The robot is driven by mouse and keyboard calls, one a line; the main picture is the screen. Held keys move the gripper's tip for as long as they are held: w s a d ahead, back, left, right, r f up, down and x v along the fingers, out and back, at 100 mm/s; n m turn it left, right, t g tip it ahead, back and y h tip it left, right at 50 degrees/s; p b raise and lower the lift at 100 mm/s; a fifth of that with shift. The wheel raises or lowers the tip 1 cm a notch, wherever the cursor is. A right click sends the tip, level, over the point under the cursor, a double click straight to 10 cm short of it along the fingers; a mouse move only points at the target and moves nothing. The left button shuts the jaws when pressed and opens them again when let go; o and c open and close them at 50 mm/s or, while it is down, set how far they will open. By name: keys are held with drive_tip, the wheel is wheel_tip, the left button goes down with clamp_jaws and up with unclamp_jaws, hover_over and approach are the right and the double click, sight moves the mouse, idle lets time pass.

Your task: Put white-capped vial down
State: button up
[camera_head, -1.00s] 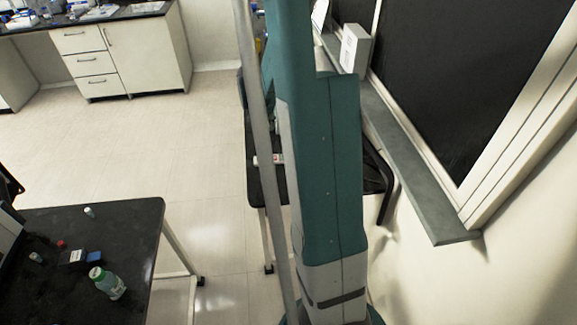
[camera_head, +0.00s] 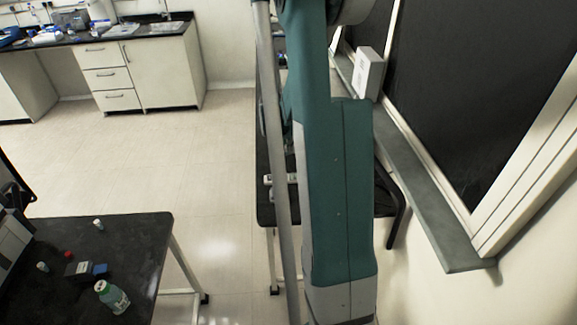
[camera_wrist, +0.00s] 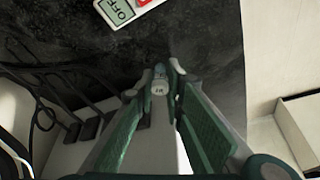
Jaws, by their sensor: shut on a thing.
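The white-capped vial (camera_wrist: 158,88) is between the fingertips of my gripper (camera_wrist: 160,80) in the wrist view. Its cap faces the camera, and its lower part is hidden. The gripper is shut on it, over or close to a black speckled tabletop (camera_wrist: 195,35); I cannot tell whether the vial touches the surface. In the head view my arm hides most of the black table (camera_head: 264,212) at centre and I cannot make out the vial there.
A white device marked OFF (camera_wrist: 118,10) lies near the fingertips. Black cables (camera_wrist: 45,85) run at the left. In the head view, another black table (camera_head: 140,240) at lower left holds a green-white bottle (camera_head: 113,297) and small vials. A window ledge (camera_head: 425,200) is at right.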

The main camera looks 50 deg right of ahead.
sight(285, 151)
drive_tip(key=shift+f, duration=1.65)
drive_tip(key=shift+f+b, duration=0.5)
drive_tip(key=shift+f, duration=1.4)
drive_tip(key=shift+f, duration=0.15)
drive_tip(key=o, duration=0.7)
drive_tip(key=shift+p+v, duration=0.9)
drive_tip(key=shift+v, duration=5.3)
drive_tip(key=shift+w+d, duration=0.1)
